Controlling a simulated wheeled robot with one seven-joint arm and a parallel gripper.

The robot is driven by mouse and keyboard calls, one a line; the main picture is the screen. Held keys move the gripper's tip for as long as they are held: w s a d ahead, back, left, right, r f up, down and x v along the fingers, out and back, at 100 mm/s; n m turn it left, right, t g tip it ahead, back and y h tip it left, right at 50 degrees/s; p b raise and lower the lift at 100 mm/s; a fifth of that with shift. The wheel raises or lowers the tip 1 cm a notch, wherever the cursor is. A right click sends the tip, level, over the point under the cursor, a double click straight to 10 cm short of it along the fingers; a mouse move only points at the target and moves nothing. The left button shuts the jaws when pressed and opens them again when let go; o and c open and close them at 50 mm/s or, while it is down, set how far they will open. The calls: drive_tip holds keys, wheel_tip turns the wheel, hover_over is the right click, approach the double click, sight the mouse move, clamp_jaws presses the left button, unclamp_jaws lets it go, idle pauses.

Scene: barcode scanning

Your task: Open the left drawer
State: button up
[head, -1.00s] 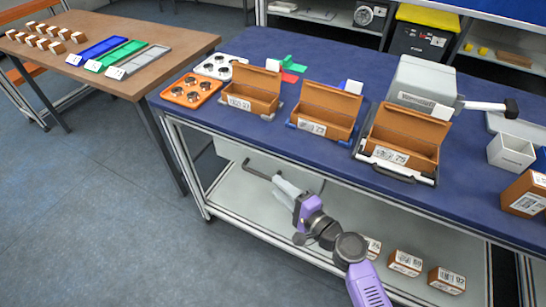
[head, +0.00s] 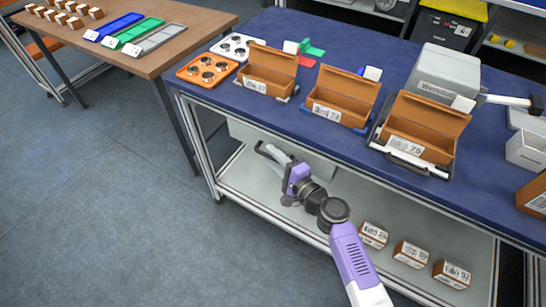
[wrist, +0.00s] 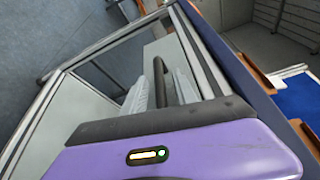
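The left drawer (head: 243,131) is a light grey box under the left part of the blue workbench. It looks shut, and its front is partly hidden by my arm. A dark bar handle shows by my fingertips, but its outline is hard to separate from them. My gripper (head: 272,154) is right at the drawer front, close to this handle.
The blue workbench (head: 290,118) carries several open brown bins and an orange tray (head: 207,70). Its metal frame post (head: 196,145) stands just left of the drawer. Several labelled boxes (head: 411,254) sit on the lower shelf, right of my arm. The floor at left is clear.

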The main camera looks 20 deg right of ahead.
clamp_jaws()
idle(1.4)
